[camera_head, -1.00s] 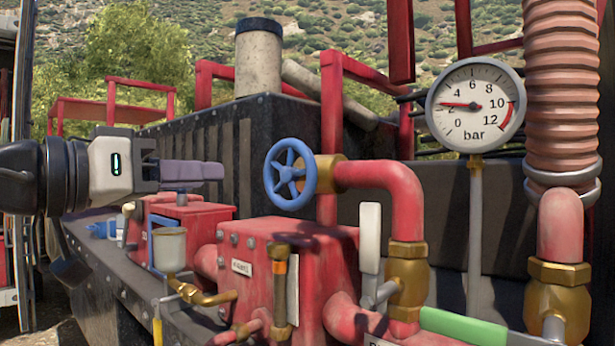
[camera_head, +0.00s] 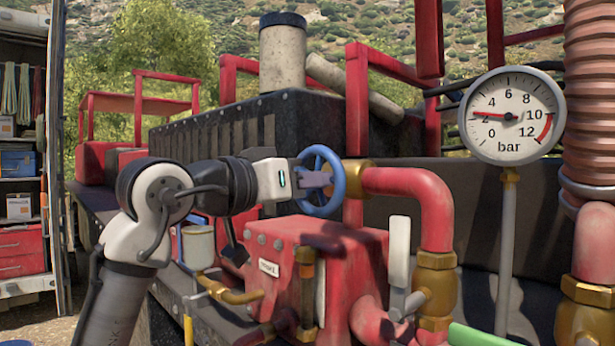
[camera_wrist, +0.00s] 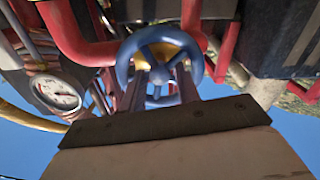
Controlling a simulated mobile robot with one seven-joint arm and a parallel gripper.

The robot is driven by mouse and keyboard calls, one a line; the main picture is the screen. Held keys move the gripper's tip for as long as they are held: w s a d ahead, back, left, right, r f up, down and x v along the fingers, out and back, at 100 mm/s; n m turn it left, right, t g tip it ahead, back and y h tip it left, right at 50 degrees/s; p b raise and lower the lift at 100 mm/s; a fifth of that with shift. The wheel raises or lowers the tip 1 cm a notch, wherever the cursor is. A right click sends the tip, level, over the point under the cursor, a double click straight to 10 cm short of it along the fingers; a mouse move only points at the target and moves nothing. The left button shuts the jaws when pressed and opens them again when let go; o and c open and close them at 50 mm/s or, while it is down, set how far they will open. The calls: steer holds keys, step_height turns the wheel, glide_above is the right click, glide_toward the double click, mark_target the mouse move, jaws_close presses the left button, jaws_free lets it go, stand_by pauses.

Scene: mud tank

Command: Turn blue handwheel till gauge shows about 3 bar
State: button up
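The blue handwheel (camera_head: 322,152) sits upright on the brass fitting at the end of a red pipe. It also fills the upper middle of the wrist view (camera_wrist: 122,66). My gripper (camera_head: 326,180) is at the wheel from the left, its fingers overlapping the wheel's middle. In the wrist view my gripper (camera_wrist: 160,76) has its two fingers apart, one on each side of the hub. I cannot tell whether they touch the spokes. The round white gauge (camera_head: 515,142) reads a little above 2 bar on its red needle.
The red pipe (camera_head: 425,195) bends down just right of the wheel. A red pump block (camera_head: 345,255) lies below it. A white lever (camera_head: 399,250) stands near the pipe. A thick ribbed hose (camera_head: 592,90) rises at the far right.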

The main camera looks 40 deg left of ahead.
steer(key=shift+w, duration=0.1)
jaws_close()
steer(key=shift+d, duration=0.1)
steer(key=shift+r+m, duration=0.1)
steer(key=shift+m, duration=0.2)
steer(key=shift+m+p, duration=0.35)
steer(key=shift+m, duration=0.35)
jaws_free()
